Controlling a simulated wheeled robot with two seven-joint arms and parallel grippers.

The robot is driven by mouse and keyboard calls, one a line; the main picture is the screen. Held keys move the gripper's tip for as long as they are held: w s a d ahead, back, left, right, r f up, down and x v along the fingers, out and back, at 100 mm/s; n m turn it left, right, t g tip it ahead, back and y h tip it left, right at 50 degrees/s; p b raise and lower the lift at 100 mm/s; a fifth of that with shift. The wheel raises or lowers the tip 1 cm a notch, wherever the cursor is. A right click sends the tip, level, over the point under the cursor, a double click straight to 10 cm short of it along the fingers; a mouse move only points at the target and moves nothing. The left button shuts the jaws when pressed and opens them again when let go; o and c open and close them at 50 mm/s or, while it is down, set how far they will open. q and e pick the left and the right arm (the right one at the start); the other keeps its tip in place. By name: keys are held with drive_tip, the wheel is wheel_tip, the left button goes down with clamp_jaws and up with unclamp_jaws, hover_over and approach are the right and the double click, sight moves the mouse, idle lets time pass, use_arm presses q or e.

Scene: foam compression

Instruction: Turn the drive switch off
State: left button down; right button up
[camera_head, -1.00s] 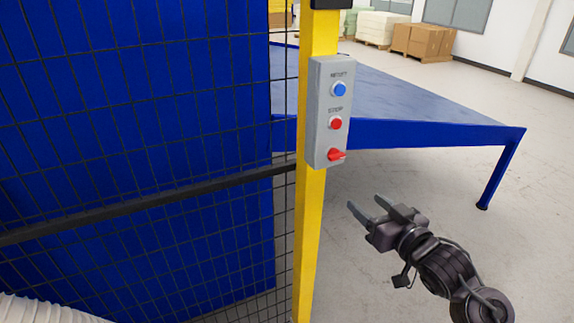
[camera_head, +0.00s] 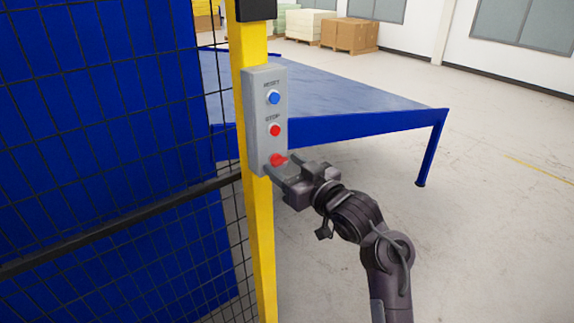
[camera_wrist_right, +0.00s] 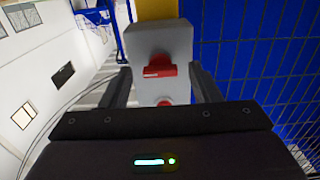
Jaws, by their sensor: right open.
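The drive switch (camera_head: 279,160) is a red rotary knob at the bottom of a grey control box (camera_head: 256,130) on a yellow post. Above it are a red STOP button (camera_head: 275,130) and a blue RESET button (camera_head: 274,97). My right gripper (camera_head: 281,164) is open, its fingertips close to the switch. In the right wrist view the picture is upside down; the red switch (camera_wrist_right: 160,71) shows between the two fingers, its handle lying crosswise. I cannot tell whether the fingers touch it. My left gripper is not in view.
A black wire fence (camera_head: 110,140) with blue panels behind it runs left from the yellow post (camera_head: 257,230). A blue table (camera_head: 350,105) stands behind the box. Cardboard boxes (camera_head: 350,36) stand far back. The floor on the right is clear.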

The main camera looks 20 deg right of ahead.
drive_tip(key=shift+c, duration=0.5)
drive_tip(key=c, duration=0.9)
drive_tip(key=shift+f+n, duration=0.1)
drive_tip(key=shift+n, duration=0.3)
drive_tip(key=shift+n+b, duration=5.55)
drive_tip(key=shift+n, duration=3.15)
